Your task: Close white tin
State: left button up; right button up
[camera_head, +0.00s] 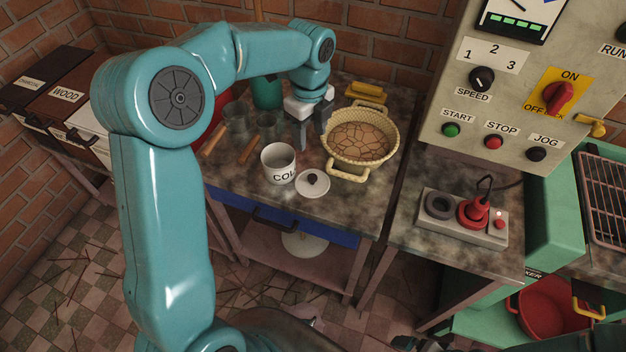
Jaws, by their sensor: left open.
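The white tin (277,168) stands upright and open on the stone-topped table, with dark letters on its side, partly readable as "CO". Its round white lid (313,184) with a black knob lies on the table just right of the tin, apart from it. My left gripper (313,136) is open above the table, behind the tin and lid, with its fingers pointing down beside the left rim of the basket. I see nothing between its fingers.
A yellow basket (361,138) with brown contents stands right of the lid. Wooden-handled tools (249,150) and dark cups (237,113) are behind the tin. A yellow block (367,92) lies at the back. The control panel (520,75) rises at right. The table's front strip is bare.

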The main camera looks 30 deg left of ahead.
pick_arm(q)
send_over(313, 177)
jog(key=f, duration=0.9)
jog(key=shift+s+a+f, duration=0.15)
jog(key=shift+a+f, duration=0.05)
jog(key=shift+f, duration=0.2)
jog(key=shift+a+f, duration=0.1)
jog(key=shift+f, duration=0.25)
jog(key=shift+r, duration=0.1)
jog(key=f, duration=0.3)
jog(key=f+p, duration=0.1)
jog(key=f, duration=0.1)
jog(key=shift+d+f, duration=0.15)
jog(key=shift+d, duration=0.1)
grip_shut()
